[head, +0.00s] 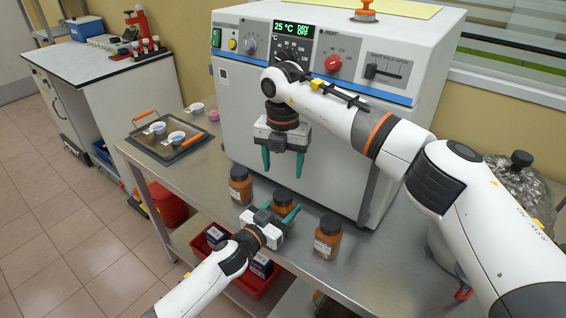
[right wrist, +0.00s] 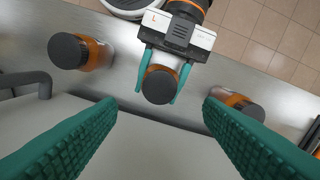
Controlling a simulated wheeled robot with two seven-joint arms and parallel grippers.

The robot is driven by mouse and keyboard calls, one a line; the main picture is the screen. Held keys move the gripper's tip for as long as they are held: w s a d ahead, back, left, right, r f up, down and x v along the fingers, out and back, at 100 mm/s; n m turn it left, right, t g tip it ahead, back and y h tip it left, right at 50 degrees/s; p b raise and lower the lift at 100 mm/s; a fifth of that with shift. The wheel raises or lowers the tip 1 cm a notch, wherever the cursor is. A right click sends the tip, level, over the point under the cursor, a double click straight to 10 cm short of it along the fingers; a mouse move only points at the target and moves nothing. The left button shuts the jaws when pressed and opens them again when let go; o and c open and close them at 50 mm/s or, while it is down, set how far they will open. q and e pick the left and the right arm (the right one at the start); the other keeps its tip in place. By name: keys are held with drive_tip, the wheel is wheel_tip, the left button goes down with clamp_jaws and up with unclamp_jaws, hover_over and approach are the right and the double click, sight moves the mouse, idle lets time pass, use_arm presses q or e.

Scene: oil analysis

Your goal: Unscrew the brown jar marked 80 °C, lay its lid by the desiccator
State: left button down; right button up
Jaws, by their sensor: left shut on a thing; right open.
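Three brown jars with dark lids stand in a row on the steel bench before the oven. My left gripper (head: 280,216) is shut around the middle jar (head: 283,197); in the right wrist view its fingers grip that jar's sides, and its dark lid (right wrist: 160,86) is on. The left jar (head: 240,187) and right jar (head: 327,238) stand free with lids on. The jar labels are too small to read. My right gripper (head: 283,165) is open and empty, pointing down above the middle jar. A clear vessel with a dark knob (head: 521,159), seemingly the desiccator, stands at the right, partly behind my right arm.
The white oven (head: 240,110) with its control panel stands close behind the jars. A tray (head: 152,150) with orange handles and small cups is at the bench's left end. A red bin (head: 168,204) is below. A second bench (head: 97,68) stands at the far left.

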sight(283, 194)
drive_tip(key=m, duration=1.6)
drive_tip(key=shift+m, duration=0.3)
drive_tip(key=shift+f+m, duration=0.3)
drive_tip(key=shift+f, duration=3.7)
